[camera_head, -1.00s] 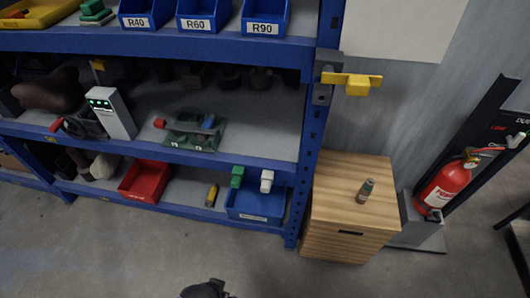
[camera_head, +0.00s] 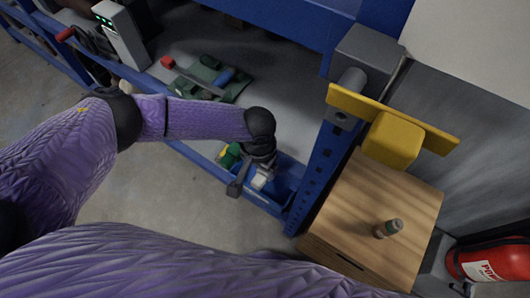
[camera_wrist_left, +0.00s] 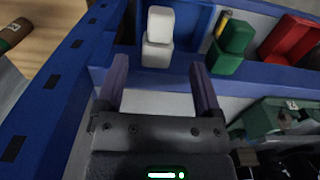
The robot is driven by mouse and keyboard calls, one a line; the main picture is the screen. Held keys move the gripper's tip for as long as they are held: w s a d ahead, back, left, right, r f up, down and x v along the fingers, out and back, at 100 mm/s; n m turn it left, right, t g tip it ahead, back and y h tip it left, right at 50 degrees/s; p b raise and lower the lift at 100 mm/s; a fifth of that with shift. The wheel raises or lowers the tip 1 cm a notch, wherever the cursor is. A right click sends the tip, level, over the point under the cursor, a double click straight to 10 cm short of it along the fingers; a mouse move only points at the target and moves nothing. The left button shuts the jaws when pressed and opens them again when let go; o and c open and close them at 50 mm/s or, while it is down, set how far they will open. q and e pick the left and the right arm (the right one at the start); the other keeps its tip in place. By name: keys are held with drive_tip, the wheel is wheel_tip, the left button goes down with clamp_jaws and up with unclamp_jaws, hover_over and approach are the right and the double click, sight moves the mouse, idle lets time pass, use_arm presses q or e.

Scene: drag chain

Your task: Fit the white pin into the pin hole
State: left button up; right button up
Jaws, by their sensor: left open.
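The white pin (camera_wrist_left: 160,24) shows in the left wrist view as a pale block-shaped top over a white lower block, at the blue bin (camera_wrist_left: 184,20). In the head view the white pin (camera_head: 262,178) is partly hidden by my left gripper (camera_head: 249,184). In the left wrist view my left gripper (camera_wrist_left: 158,68) is open, its two purple fingers apart, with the white pin beyond and between them. I see nothing between the fingers. A green pin (camera_wrist_left: 235,37) stands to the right of the white one. I cannot make out the pin hole. My right gripper is not in view.
The blue rack post (camera_head: 318,172) stands just right of my left gripper. A yellow T-shaped piece (camera_head: 392,140) sticks out from a grey bracket above. A green board (camera_head: 213,80) lies on the shelf above.

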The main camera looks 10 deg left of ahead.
sight(260, 177)
use_arm(q)
wheel_tip(260, 177, down, 6)
drive_tip(key=b, duration=0.2)
drive_tip(key=shift+f+b, duration=0.1)
drive_tip(key=shift+b, duration=0.25)
drive_tip(key=shift+f, duration=0.45)
drive_tip(key=shift+r, duration=0.1)
drive_tip(key=shift+c, duration=0.3)
drive_tip(key=c, duration=0.5)
clamp_jaws()
drive_tip(key=shift+c, duration=0.6)
unclamp_jaws()
clamp_jaws()
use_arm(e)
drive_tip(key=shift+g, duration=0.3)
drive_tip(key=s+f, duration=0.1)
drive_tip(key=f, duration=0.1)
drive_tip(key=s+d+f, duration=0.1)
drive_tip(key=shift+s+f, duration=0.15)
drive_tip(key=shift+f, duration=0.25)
